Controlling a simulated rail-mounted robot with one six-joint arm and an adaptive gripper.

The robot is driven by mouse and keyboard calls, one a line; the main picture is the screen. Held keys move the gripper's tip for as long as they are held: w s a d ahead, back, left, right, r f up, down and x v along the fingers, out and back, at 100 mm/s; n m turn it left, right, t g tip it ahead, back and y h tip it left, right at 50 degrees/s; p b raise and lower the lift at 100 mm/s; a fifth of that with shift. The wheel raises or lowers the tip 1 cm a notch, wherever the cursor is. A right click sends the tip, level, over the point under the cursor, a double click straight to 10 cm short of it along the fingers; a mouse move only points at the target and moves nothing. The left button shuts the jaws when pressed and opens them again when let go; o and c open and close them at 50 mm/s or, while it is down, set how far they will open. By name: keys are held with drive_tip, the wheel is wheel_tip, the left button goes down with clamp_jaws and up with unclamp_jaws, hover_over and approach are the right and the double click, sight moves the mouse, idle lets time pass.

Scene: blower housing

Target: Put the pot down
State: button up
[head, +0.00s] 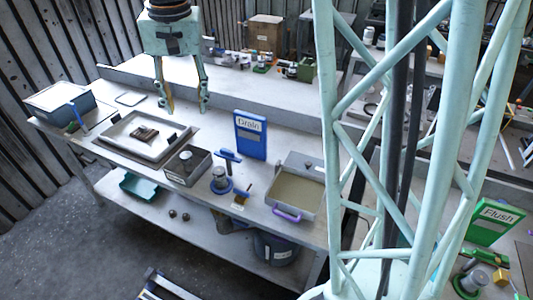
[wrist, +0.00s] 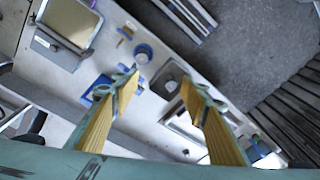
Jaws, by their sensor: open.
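My gripper (head: 182,108) is open and empty, pointing down above the back of the bench; its yellow-padded fingers (wrist: 161,80) are spread wide in the wrist view. Which item is the pot is not certain. A small grey cylindrical pot (head: 219,179) stands upright by a blue ring base, and it also shows in the wrist view (wrist: 143,54). My gripper touches neither.
A blue sign (head: 250,136) stands behind the pots. A shallow tray (head: 297,190) with a purple handle is to the right, a white tray (head: 120,143) to the left, and a blue-grey bin (head: 58,100) at the far left. Bench behind the tin is clear.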

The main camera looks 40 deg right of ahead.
drive_tip(key=s+r+n+t, duration=0.1)
drive_tip(key=s+r, duration=0.3)
drive_tip(key=s, duration=0.4)
drive_tip(key=s+r+n, duration=0.1)
drive_tip(key=s+r, duration=0.4)
drive_tip(key=s, duration=0.3)
drive_tip(key=s+n+t, duration=0.1)
drive_tip(key=s+n, duration=0.2)
drive_tip(key=s, duration=1.8)
drive_tip(key=shift+f+n, duration=0.2)
drive_tip(key=shift+n, duration=0.2)
drive_tip(key=shift+s, duration=0.1)
drive_tip(key=shift+a, duration=0.1)
wheel_tip(320, 180, down, 9)
drive_tip(key=b, duration=0.9)
